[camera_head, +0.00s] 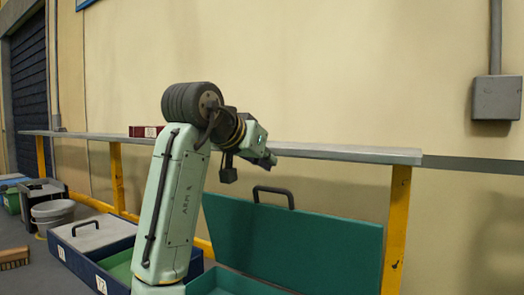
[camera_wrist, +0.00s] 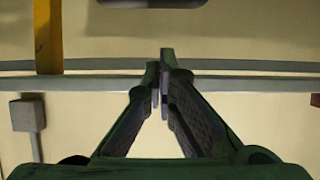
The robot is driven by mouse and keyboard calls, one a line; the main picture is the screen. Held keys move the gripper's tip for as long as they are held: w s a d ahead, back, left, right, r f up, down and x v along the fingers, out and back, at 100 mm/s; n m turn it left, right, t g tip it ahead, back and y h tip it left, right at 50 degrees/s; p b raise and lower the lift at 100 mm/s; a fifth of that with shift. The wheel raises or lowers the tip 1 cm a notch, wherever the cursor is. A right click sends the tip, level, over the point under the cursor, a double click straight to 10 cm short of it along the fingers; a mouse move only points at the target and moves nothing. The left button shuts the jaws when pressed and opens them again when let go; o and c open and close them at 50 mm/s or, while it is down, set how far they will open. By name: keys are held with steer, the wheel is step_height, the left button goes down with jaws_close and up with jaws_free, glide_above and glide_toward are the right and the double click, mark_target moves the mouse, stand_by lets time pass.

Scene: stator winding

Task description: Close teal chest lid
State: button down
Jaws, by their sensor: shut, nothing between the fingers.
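The teal chest's lid (camera_head: 310,245) stands raised, with a dark handle (camera_head: 274,190) on its upper edge. Part of the teal chest body (camera_head: 225,284) shows below it, cut off by the frame and partly hidden by my arm. My gripper (camera_head: 270,159) is above the handle, apart from it, near the grey shelf's height in the picture. In the wrist view my gripper's fingers (camera_wrist: 160,88) are shut and empty, pointing towards the wall. A dark bar at that view's top edge (camera_wrist: 150,3) may be the lid handle.
A grey shelf (camera_head: 350,153) on yellow posts (camera_head: 396,230) runs along the wall behind the lid, with a red box (camera_head: 146,131) on it. A blue chest (camera_head: 88,238) stands left of my arm. A grey wall box (camera_head: 497,98) is at right.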

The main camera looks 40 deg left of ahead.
mark_target(267, 189)
steer(key=f+p, duration=0.1)
steer(key=w+f+p, duration=0.1)
steer(key=f, duration=0.1)
steer(key=shift+a+f, duration=0.15)
steer(key=shift+f, duration=0.3)
steer(key=shift+s, duration=0.1)
steer(key=shift+s+d+f+b, duration=0.2)
steer(key=shift+f+b, duration=0.15)
steer(key=shift+b, duration=0.4)
steer(key=s+t+b, duration=0.1)
steer(key=b, duration=0.1)
steer(key=s+f+t+b, duration=0.1)
steer(key=b, duration=0.1)
steer(key=s+b, duration=0.2)
steer(key=shift+f+t, duration=0.3)
steer(key=shift+t, duration=0.1)
steer(key=s, duration=0.3)
steer(key=shift+s+d+f, duration=0.15)
steer(key=shift+s+f, duration=0.15)
steer(key=shift+s, duration=0.1)
steer(key=shift+w, duration=0.1)
